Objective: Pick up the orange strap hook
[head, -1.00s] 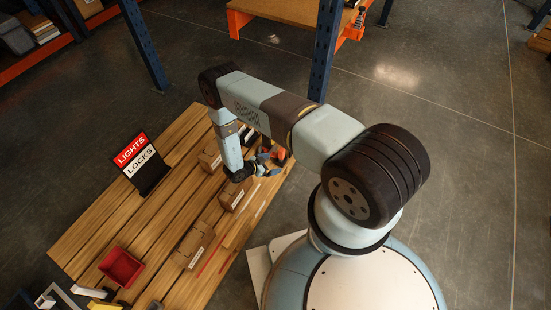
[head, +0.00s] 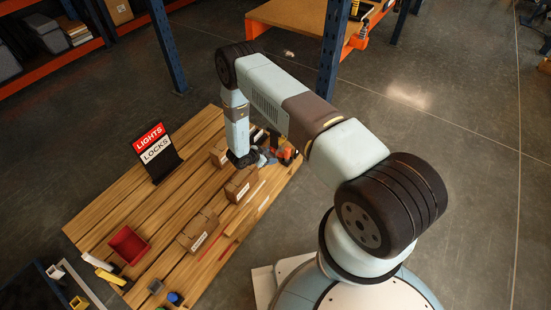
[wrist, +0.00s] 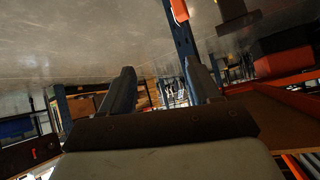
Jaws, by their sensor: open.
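My gripper (wrist: 160,78) is open in the wrist view, with its two dark fingers wide apart and nothing between them. In the head view my gripper (head: 267,156) is low at the right end of the wooden table, pointing right. A small orange and dark item (head: 288,155) shows just beyond it, partly hidden; I cannot tell whether it is the strap hook. In the wrist view an orange item (wrist: 180,10) shows at the top edge, by a blue post, cut off by the frame. No contact can be made out.
The slatted table (head: 110,222) holds cardboard boxes (head: 198,229), a red bin (head: 128,244) and a black sign (head: 158,152). A blue post (head: 333,50) and an orange-beamed bench (head: 290,15) stand behind my arm. Open floor (head: 450,120) lies to the right.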

